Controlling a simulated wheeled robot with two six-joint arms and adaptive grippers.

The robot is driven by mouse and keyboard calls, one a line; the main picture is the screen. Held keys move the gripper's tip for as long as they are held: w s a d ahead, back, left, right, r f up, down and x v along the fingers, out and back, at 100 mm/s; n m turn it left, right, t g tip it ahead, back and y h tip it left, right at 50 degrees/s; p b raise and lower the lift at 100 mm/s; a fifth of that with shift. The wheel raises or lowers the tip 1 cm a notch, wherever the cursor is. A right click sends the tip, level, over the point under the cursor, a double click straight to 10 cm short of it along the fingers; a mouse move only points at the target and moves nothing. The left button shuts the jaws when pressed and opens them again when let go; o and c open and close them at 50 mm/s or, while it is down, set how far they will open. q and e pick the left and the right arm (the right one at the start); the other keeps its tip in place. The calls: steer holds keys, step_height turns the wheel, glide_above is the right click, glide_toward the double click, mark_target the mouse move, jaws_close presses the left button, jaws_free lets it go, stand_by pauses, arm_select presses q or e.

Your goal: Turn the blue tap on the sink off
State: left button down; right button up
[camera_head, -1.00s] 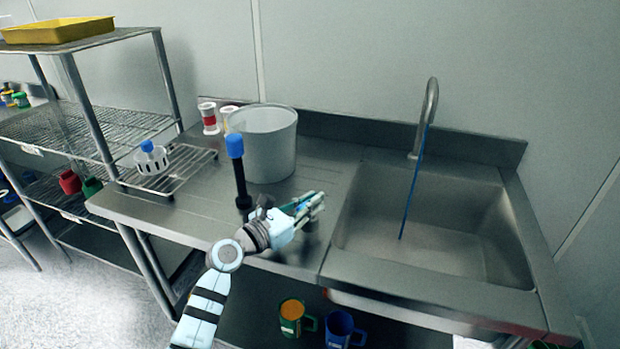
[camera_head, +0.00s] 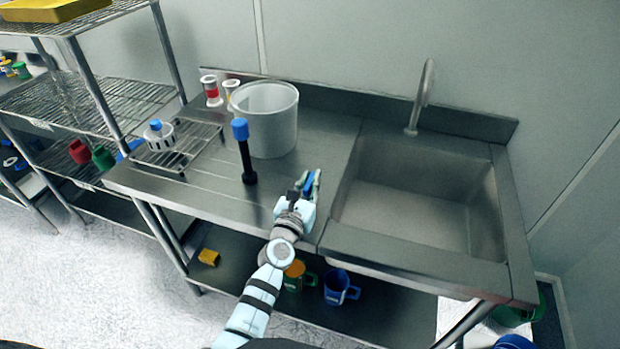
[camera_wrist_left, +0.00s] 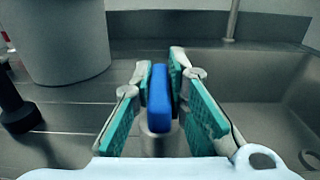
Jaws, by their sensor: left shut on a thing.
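The blue tap (camera_wrist_left: 159,98) is a blue handle on a short metal stem on the counter, left of the sink basin (camera_head: 425,205). My left gripper (camera_head: 311,184) is over it and shut on the handle; the handle also shows between the fingers in the head view. In the left wrist view the green finger pads (camera_wrist_left: 161,85) stand on either side of the handle. The curved metal faucet (camera_head: 421,98) rises behind the basin, and no blue stream hangs from its spout. My right gripper is in neither view.
A grey bucket (camera_head: 272,118) and a black post with a blue top (camera_head: 246,158) stand left of the gripper. A wire rack (camera_head: 180,152) holds a white basket. Mugs, including a blue one (camera_head: 338,287), are on the shelf below. The basin is empty.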

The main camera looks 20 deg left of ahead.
arm_select(q)
steer(key=c, duration=1.6)
jaws_free()
steer(key=s, duration=0.7)
steer(key=shift+s+a, duration=0.15)
steer(key=shift+s, duration=0.15)
steer(key=shift+w, duration=0.1)
